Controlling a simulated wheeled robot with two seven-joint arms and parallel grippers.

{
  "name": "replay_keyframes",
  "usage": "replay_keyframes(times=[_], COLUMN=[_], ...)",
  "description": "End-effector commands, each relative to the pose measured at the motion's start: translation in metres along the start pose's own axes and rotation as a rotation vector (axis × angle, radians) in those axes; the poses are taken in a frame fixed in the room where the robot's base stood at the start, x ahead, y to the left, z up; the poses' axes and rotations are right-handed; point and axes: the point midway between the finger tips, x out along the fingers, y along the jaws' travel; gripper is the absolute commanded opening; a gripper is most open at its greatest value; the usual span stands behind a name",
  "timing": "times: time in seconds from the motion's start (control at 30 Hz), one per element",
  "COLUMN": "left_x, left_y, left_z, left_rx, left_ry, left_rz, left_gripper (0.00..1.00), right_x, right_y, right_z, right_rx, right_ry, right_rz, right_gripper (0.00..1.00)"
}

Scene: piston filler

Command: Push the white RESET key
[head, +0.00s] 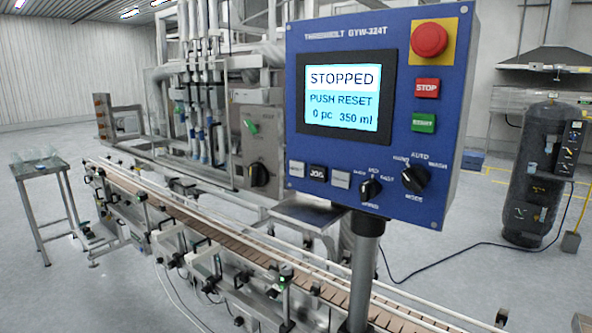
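The blue control panel (372,110) stands at the centre right on a metal post. Its screen (346,91) reads STOPPED, PUSH RESET, 0 pc 350 ml. A white key (297,169) sits at the left end of the lower row, left of the black JOG key (318,173). A second pale key (340,179) is right of JOG. The small lettering on both pale keys is too blurred to read surely, so I cannot tell which is RESET. Neither of my grippers shows in the head view.
The panel also carries a red emergency knob (429,39), a red STOP key (426,88), a green key (423,123) and two black rotary switches (370,189) (415,177). A conveyor (230,246) runs behind and below it. A dark tank (533,175) stands at right.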

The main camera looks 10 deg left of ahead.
Motion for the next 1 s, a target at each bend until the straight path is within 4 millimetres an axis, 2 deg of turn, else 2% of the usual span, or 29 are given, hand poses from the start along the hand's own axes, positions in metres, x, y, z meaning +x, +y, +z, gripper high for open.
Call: replay_keyframes(times=[0.07,0.3,1.0], left_x=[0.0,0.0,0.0], left_y=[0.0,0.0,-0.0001], left_z=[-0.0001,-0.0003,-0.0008], left_rx=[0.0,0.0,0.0], left_ry=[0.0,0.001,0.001], left_rz=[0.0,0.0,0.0], left_gripper=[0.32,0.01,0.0], right_x=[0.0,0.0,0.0], right_y=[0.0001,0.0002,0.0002], right_z=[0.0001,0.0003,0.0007], right_rx=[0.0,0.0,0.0], right_ry=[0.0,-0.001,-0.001], right_rz=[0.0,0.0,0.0], right_gripper=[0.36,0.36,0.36])
